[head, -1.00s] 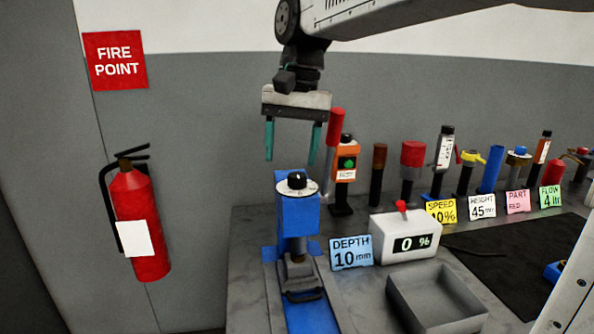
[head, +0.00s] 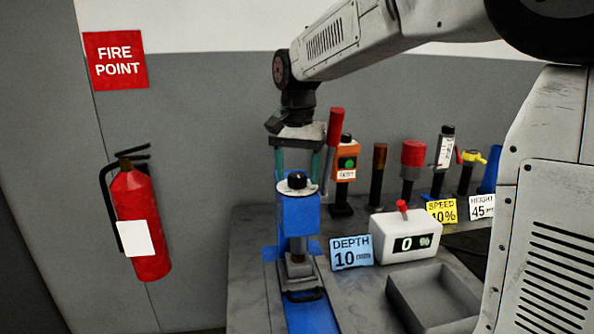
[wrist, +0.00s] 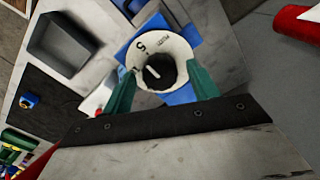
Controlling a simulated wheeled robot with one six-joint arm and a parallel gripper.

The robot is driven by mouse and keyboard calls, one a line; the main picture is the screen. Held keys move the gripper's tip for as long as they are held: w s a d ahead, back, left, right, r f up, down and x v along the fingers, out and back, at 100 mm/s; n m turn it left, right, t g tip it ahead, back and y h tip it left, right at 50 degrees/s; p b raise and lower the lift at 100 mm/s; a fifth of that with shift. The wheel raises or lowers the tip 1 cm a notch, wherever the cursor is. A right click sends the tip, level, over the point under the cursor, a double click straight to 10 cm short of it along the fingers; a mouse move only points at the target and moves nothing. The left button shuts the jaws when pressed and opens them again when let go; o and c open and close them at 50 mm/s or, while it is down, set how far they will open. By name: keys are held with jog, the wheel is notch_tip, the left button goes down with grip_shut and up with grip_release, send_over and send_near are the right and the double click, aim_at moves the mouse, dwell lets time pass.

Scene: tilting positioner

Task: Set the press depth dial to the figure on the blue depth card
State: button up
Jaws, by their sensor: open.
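The blue press (head: 298,215) stands at the left end of the bench. Its depth dial is a black knob (head: 297,180) on a white scale plate on top. In the wrist view the knob (wrist: 160,72) has a white pointer line, and a 5 shows on the scale (wrist: 138,48); other marks are partly hidden. The blue depth card (head: 351,253) reads DEPTH 10 mm. My gripper (head: 297,178) is open, pointing down, with its green fingers on either side of the knob in the picture. I cannot tell whether they touch it.
A red lever (head: 334,130) rises close to the right of my gripper. A white counter box (head: 405,237) reading 0 % and a grey tray (head: 432,297) are to the right. Speed (head: 441,211) and height (head: 482,207) cards stand behind. A fire extinguisher (head: 139,220) hangs at left.

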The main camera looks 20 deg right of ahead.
aim_at(298, 175)
jog(key=shift+f, duration=0.1)
jog(key=shift+c, duration=0.2)
jog(key=c, duration=0.9)
jog(key=shift+n, duration=0.7)
jog(key=shift+c, duration=0.2)
jog(key=o, duration=1)
notch_tip(298, 175, up, 8)
jog(key=shift+f, duration=0.1)
